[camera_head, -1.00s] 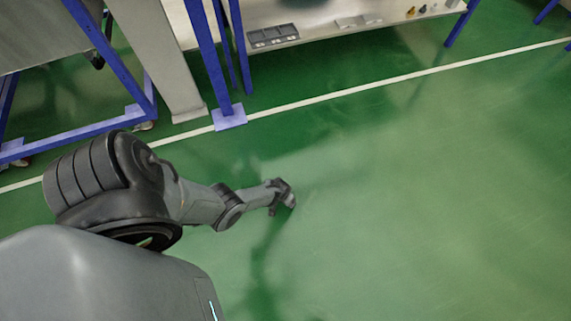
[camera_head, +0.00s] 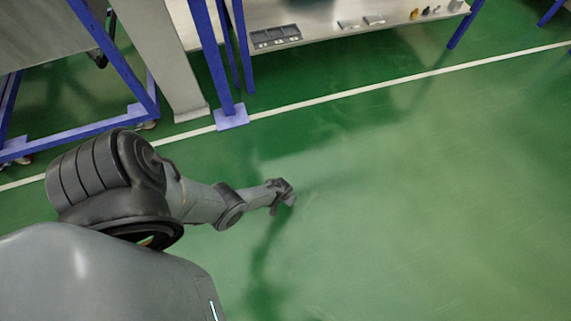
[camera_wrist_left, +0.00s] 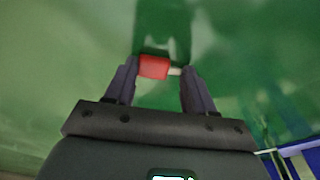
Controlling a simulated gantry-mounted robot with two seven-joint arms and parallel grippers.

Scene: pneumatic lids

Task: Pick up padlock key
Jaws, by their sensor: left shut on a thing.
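A small red piece (camera_wrist_left: 154,67) with a short pale end sits between the fingertips of my left gripper (camera_wrist_left: 155,70) in the left wrist view. I take it for the padlock key; its fine shape is too blurred to tell. The left gripper is shut on it and holds it above the green floor. In the head view the left gripper (camera_head: 284,197) hangs over open floor, and the red piece cannot be made out there. My right gripper is not in view. No padlock can be made out.
A pale workbench (camera_head: 325,32) stands at the top, bearing a grey compartment tray (camera_head: 275,38), flat grey pieces (camera_head: 361,22) and small yellow and dark items (camera_head: 414,14). A blue post (camera_head: 214,60) and a blue-framed cart (camera_head: 75,133) stand at left. The floor at right is clear.

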